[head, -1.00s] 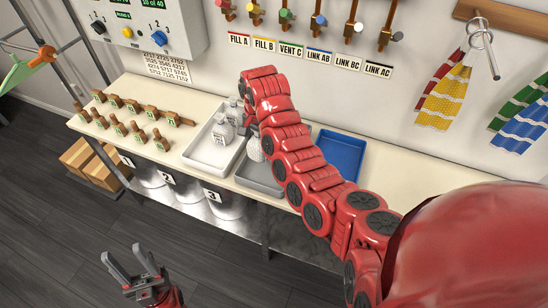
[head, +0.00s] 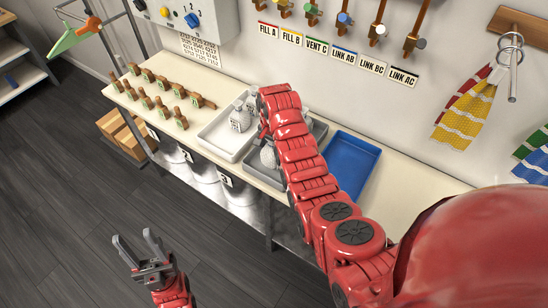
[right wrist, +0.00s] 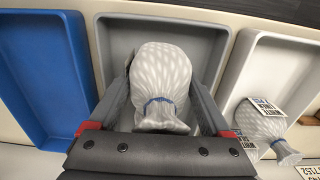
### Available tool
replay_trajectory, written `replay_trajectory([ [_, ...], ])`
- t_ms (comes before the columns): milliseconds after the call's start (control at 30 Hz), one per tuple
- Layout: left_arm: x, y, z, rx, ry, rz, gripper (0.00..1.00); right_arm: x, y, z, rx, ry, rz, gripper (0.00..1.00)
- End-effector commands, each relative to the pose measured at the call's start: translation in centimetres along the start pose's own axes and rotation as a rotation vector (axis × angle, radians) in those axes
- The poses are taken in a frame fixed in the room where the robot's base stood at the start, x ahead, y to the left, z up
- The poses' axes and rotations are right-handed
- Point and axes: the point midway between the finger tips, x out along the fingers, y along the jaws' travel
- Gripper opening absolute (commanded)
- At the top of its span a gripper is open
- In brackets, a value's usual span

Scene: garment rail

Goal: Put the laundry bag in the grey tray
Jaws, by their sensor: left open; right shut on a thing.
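The laundry bag (right wrist: 162,75), pale with a leaf-like pattern and a blue tie, is between the fingers of my right gripper (right wrist: 159,88), which is shut on it. In the head view the bag (head: 268,157) shows just left of my right arm, which hides part of it. The bag lies within the outline of the grey tray (right wrist: 112,37); I cannot tell whether it touches the tray floor. The grey tray (head: 318,130) is partly covered by my arm in the head view. My left gripper (head: 138,243) is open and empty above the floor, in front of the bench.
A white tray (head: 213,139) holding other tied bags (right wrist: 263,126) stands on one side of the grey tray, a blue tray (head: 350,163) on the other. Several brown valve-like pieces (head: 160,100) stand on the bench's left part. Coloured cloths (head: 467,113) hang at right.

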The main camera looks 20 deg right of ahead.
Motion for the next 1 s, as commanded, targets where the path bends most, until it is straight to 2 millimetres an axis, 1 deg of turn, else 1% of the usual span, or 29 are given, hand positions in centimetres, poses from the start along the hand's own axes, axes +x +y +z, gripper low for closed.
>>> replay_trajectory([
  [33,0.6,0.0,-0.1,0.0,-0.001,0.0,0.5,0.1,0.0,0.0,0.0,-0.001,0.001,0.12],
  [500,1.9,-0.1,-0.3,0.0,-0.001,0.0,0.5,4.0,-0.1,-0.1,0.0,0.002,-0.001,0.12],
  [733,1.8,-0.1,-0.3,0.0,-0.001,0.0,0.5,4.2,-0.1,-0.1,0.0,0.003,-0.003,0.12],
  [867,1.4,-0.1,-0.2,0.0,-0.001,0.0,0.5,4.7,-0.1,-0.1,0.0,0.003,-0.003,0.12],
  [900,1.5,-0.1,-0.2,0.0,-0.001,0.0,0.5,4.5,-0.1,-0.1,0.0,0.003,-0.003,0.88],
  [967,1.6,-0.1,-0.3,0.0,-0.001,0.0,0.5,4.5,-0.1,-0.1,0.0,0.003,-0.003,0.98],
  [1000,1.6,-0.1,-0.3,0.0,-0.001,0.0,0.5,4.5,-0.1,-0.1,0.0,0.003,-0.003,1.0],
])
